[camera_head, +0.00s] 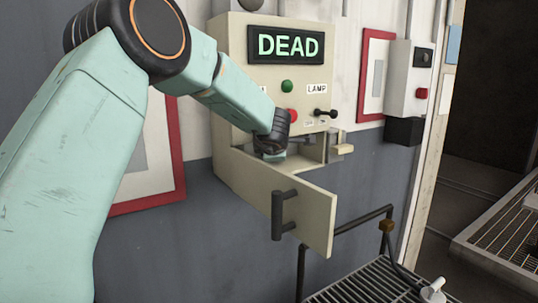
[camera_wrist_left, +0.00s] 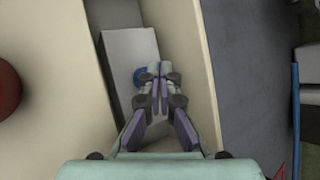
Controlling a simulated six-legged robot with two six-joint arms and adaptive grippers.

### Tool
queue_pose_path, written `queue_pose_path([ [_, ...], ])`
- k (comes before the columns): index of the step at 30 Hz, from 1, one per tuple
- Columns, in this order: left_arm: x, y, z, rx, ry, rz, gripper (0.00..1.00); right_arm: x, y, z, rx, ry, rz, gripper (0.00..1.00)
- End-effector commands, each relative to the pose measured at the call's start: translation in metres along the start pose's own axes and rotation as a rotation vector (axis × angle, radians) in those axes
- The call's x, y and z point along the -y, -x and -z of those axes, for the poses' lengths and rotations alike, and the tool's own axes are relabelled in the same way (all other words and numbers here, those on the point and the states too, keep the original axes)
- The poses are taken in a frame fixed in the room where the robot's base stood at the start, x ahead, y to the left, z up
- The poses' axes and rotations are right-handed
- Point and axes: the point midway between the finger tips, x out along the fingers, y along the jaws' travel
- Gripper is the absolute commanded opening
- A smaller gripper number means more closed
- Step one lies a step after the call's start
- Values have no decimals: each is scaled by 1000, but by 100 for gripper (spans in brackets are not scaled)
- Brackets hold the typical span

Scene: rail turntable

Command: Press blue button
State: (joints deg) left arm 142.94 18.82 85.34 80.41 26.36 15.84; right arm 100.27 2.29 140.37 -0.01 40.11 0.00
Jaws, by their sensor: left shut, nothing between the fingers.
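The blue button (camera_wrist_left: 139,76) shows in the left wrist view, on a grey block (camera_wrist_left: 130,50) inside the open compartment. The button is partly covered by my left gripper (camera_wrist_left: 158,70). The gripper is shut and empty, its fingertips just right of the button's visible part; I cannot tell if they touch it. In the head view my left arm reaches the compartment of the cream control box (camera_head: 228,100), and the button is hidden there. The compartment's door (camera_head: 300,208), with a dark handle (camera_head: 280,215), stands open. My right gripper is not in view.
The box carries a display (camera_head: 288,45) reading DEAD, a green lamp (camera_head: 287,86), a red button (camera_head: 291,115) and a black lever (camera_head: 325,113). A dark rail (camera_head: 345,228) and grating (camera_head: 365,285) lie below right. A smaller wall box (camera_head: 408,80) is at right.

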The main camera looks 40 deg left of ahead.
Motion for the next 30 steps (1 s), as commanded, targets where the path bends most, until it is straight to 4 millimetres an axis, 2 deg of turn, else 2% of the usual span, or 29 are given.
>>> queue_pose_path([
  [30, -8, -7, 6, -1, 3, -5, 0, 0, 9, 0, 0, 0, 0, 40],
])
